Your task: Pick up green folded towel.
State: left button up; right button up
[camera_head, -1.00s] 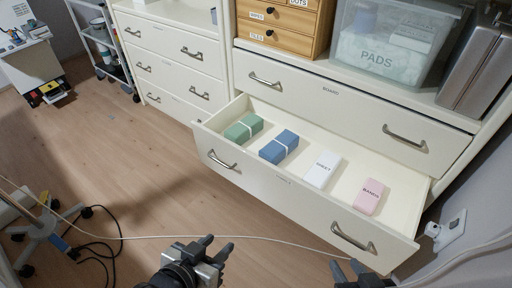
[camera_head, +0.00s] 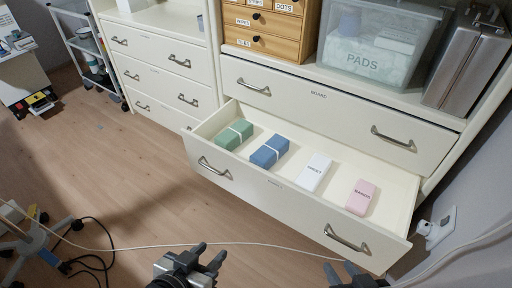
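The green folded towel (camera_head: 234,135) lies in the open drawer (camera_head: 283,198) at its left end, with a pale band around it. To its right in the drawer are a blue folded towel (camera_head: 270,151) with a pale band, a white pack (camera_head: 314,172) and a pink pack (camera_head: 361,197). My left gripper (camera_head: 208,257) is at the bottom of the view, in front of and below the drawer; its fingers are apart with nothing between them. My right gripper (camera_head: 342,270) is at the bottom edge, partly cut off, and its opening is hard to make out.
A clear bin marked PADS (camera_head: 378,45), a small wooden drawer box (camera_head: 266,28) and a metal case (camera_head: 466,60) stand on the cabinet above the drawer. A pale cable (camera_head: 150,247) crosses the view in front of the cabinet. Wooden floor (camera_head: 110,180) is free at left.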

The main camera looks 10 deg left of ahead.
aim_at(230, 139)
jog(key=u, duration=1.5)
jog(key=i, duration=2.95)
jog(key=z, duration=1.75)
